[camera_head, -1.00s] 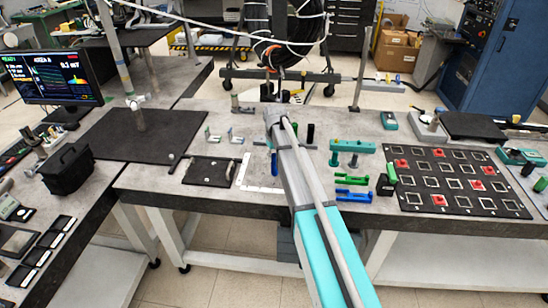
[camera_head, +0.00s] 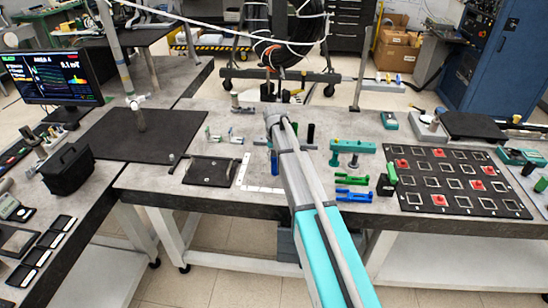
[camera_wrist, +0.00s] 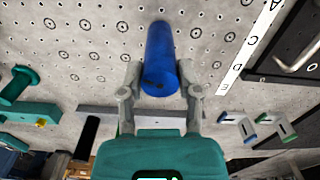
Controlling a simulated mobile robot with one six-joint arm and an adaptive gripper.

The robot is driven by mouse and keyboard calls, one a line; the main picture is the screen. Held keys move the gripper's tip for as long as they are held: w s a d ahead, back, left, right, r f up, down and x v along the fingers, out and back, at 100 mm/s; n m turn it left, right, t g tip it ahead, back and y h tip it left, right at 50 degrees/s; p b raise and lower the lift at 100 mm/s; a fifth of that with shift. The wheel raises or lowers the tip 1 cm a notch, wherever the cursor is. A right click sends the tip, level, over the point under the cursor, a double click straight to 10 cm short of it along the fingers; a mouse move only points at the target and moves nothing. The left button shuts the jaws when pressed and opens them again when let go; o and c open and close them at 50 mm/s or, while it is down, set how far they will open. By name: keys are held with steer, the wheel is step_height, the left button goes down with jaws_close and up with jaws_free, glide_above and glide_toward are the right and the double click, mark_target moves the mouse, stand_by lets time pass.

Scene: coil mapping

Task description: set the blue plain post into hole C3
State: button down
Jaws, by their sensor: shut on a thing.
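The blue plain post (camera_wrist: 160,55) is a smooth blue cylinder between the two fingers of my gripper (camera_wrist: 160,80) in the wrist view. My gripper is shut on it. In the head view the post (camera_head: 275,162) shows as a small blue piece beside my arm, which hides most of the gripper. The grey perforated plate (camera_wrist: 90,40) lies beyond the post in the wrist view, with many small holes and some ringed ones. A white lettered strip (camera_wrist: 247,50) runs along it. I cannot tell which hole is C3, nor whether the post touches the plate.
A black tray (camera_head: 211,171) lies left of the L-shaped white strip (camera_head: 247,172). To the right are a teal stand (camera_head: 353,146), green and blue holders (camera_head: 352,180), a green-topped black block (camera_head: 387,185) and a black panel with red pieces (camera_head: 460,205). A dark mat (camera_head: 110,150) is left.

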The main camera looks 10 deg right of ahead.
steer(key=shift+m, duration=0.4)
steer(key=shift+c, duration=1)
jaws_free()
steer(key=s+n, duration=0.2)
steer(key=s, duration=2.7)
steer(key=shift+a+n, duration=0.15)
steer(key=shift+n, duration=0.25)
